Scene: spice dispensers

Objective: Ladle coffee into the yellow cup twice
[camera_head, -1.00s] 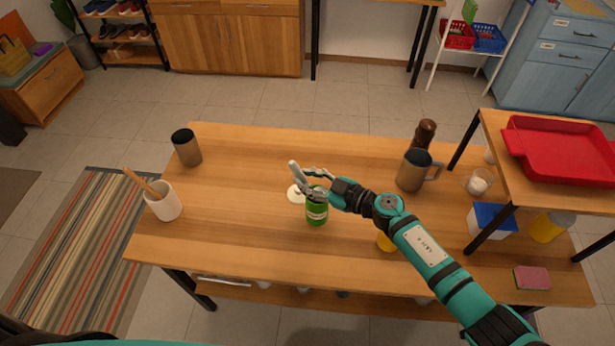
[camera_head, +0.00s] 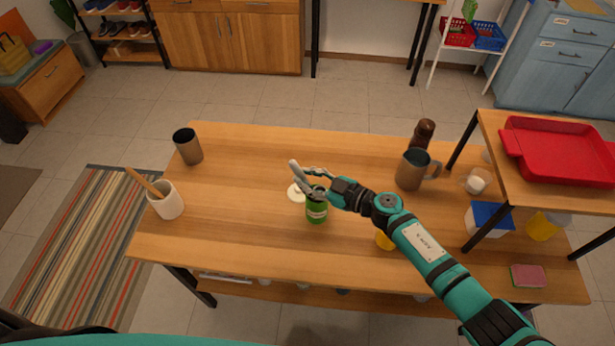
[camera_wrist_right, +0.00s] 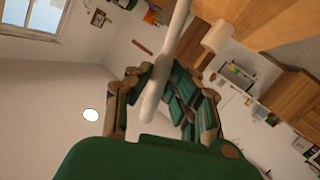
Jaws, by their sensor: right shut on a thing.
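A green can (camera_head: 316,210) stands open on the table, with a pale round lid (camera_head: 296,192) lying beside it. My right gripper (camera_head: 318,182) is just above the can, shut on a pale scoop (camera_head: 296,167) whose handle sticks up to the left. In the right wrist view the pale handle (camera_wrist_right: 158,85) passes between the fingers. The scoop's bowl is hidden in the head view, so I cannot tell whether it holds coffee. The yellow cup (camera_head: 384,241) stands right of the can, mostly hidden under my right forearm. My left gripper is not in view.
A steel mug (camera_head: 411,172) and a brown grinder (camera_head: 423,133) stand at the back right. A tumbler (camera_head: 188,147) and a white utensil pot (camera_head: 168,203) stand at left. A raised shelf with a red tray (camera_head: 560,150) is at right. The table's left middle is clear.

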